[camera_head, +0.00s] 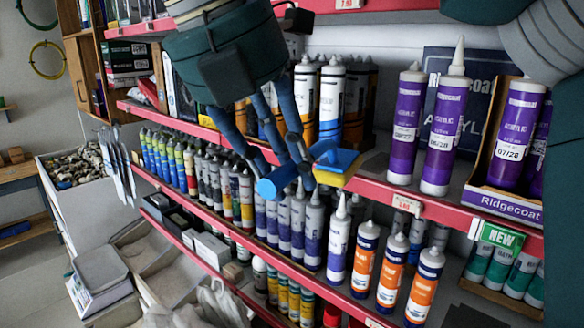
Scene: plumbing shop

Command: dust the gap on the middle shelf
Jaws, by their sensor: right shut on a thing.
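My right gripper (285,160) reaches down from the top centre and is shut on a duster with a round blue end (277,181) and a yellow and blue head (339,164). The duster's middle is hidden between the fingers. Its head shows over the red front edge of the shelf (455,212); I cannot tell whether it touches. A bare dark gap (376,166) shows on this shelf, between white and orange tubes (331,100) and purple tubes (405,125). My left gripper is not in view.
An open Ridgecoat box (502,202) with purple tubes stands right of the gap. A lower shelf is crowded with tubes, among them orange and white ones (391,270). A green NEW sign (502,237) hangs at the right.

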